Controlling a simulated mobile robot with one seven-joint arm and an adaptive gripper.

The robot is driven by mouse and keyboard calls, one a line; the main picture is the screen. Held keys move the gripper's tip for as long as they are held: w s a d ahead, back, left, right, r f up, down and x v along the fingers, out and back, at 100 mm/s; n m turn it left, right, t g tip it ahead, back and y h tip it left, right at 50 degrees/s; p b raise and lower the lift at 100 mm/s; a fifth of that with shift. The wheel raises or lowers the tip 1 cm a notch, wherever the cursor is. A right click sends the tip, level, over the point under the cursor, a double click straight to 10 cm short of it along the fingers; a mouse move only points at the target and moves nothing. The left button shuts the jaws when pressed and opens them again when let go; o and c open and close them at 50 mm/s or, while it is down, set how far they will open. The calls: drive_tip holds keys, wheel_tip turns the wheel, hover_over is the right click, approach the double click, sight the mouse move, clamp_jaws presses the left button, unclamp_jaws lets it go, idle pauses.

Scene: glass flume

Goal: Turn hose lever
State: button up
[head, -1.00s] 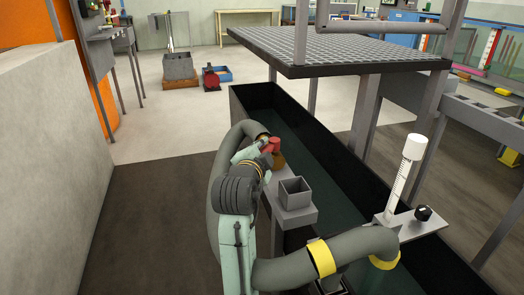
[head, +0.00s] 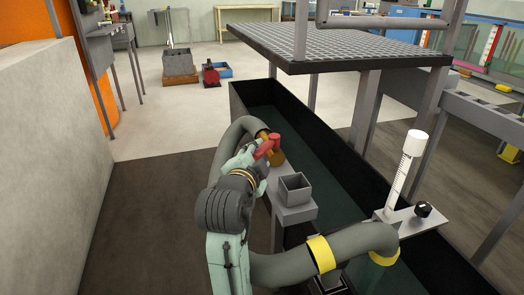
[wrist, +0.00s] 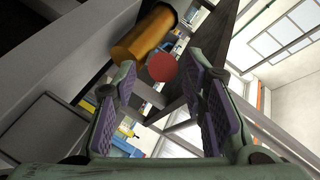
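The hose lever is red (head: 267,148) and sits on a brass valve body (head: 277,160) at the far end of the grey hose (head: 240,130). In the wrist view the lever's round red end (wrist: 162,67) shows between and just beyond my fingertips, in front of the brass cylinder (wrist: 146,36). My gripper (wrist: 157,80) is open, with a wide gap between its purple pads and nothing held. In the head view my gripper (head: 250,158) is beside the lever on its near left side, mostly hidden by my arm. I cannot tell whether a finger touches the lever.
A grey open box (head: 295,187) stands on a bracket just right of the valve. The dark flume tank (head: 320,160) runs behind it. A yellow-banded hose (head: 325,255) and a white graduated cylinder (head: 405,175) are at the near right. A concrete wall (head: 40,150) stands left; the floor between is clear.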

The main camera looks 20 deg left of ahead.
drive_tip(key=v, duration=0.5)
drive_tip(key=shift+s+d, duration=0.1)
drive_tip(key=shift+s, duration=0.2)
